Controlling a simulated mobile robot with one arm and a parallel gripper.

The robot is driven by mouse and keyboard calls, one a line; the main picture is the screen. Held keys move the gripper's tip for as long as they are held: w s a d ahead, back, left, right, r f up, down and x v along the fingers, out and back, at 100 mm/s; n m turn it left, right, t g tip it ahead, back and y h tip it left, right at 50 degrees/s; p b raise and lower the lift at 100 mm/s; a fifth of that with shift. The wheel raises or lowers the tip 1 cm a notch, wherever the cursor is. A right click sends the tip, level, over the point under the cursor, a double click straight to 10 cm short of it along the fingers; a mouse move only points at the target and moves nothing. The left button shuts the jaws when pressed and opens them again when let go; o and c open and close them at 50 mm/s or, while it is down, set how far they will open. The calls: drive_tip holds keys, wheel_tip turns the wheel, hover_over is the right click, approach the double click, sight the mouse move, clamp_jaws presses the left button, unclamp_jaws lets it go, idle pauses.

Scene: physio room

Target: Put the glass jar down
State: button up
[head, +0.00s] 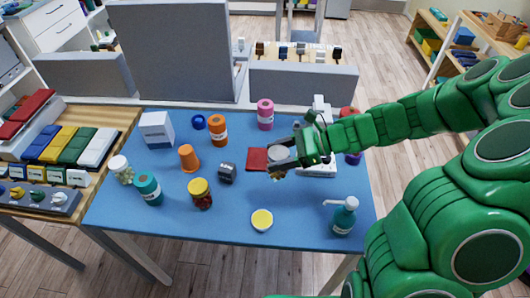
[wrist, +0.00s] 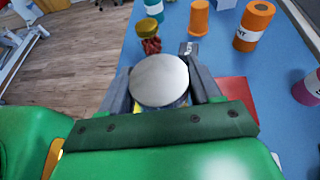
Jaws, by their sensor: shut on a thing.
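My gripper (head: 279,160) is shut on the glass jar, which has a round silver-grey lid (wrist: 158,80). In the head view the jar's lid (head: 277,153) shows between the fingers, and the gripper hides most of its body. The jar is over the right-middle part of the blue table (head: 235,228), next to a red square (head: 256,159). I cannot tell whether its base touches the surface. The red square also shows right of the gripper in the wrist view (wrist: 240,92).
A small dark box (head: 227,173), a yellow-lidded jar (head: 200,194) and an orange cup (head: 189,158) stand left of the gripper. A pink roll (head: 265,114) stands behind, a teal pump bottle (head: 344,216) front right. A yellow-topped round item (head: 262,220) lies in front.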

drive_tip(key=shift+r, duration=0.15)
drive_tip(key=w+a, duration=0.1)
drive_tip(key=a, duration=0.1)
drive_tip(key=w+a+r, duration=0.1)
drive_tip(key=w+a, duration=0.2)
drive_tip(key=a, duration=0.1)
drive_tip(key=shift+w+a+r, duration=0.25)
drive_tip(key=shift+w+a, duration=0.1)
clamp_jaws()
drive_tip(key=w+a+r+t, duration=0.1)
drive_tip(key=a+r, duration=0.4)
drive_tip(key=a, duration=0.4)
drive_tip(key=w+a+r+m, duration=0.1)
drive_tip(key=a+r, duration=0.3)
drive_tip(key=a, duration=0.6)
drive_tip(key=w+a+r+t, duration=0.1)
drive_tip(key=a+r, duration=0.4)
drive_tip(key=a, duration=0.4)
drive_tip(key=shift+w+a+f, duration=1.55)
drive_tip(key=shift+w+f, duration=0.15)
drive_tip(key=shift+f, duration=0.5)
drive_tip(key=shift+w+a+f, duration=1.6)
drive_tip(key=shift+w+f, duration=0.15)
drive_tip(key=shift+f, duration=0.45)
drive_tip(key=shift+w+a+f, duration=1.55)
drive_tip(key=shift+w+f, duration=0.15)
drive_tip(key=shift+f, duration=0.5)
drive_tip(key=o, duration=1.7)
unclamp_jaws()
drive_tip(key=shift+c, duration=0.2)
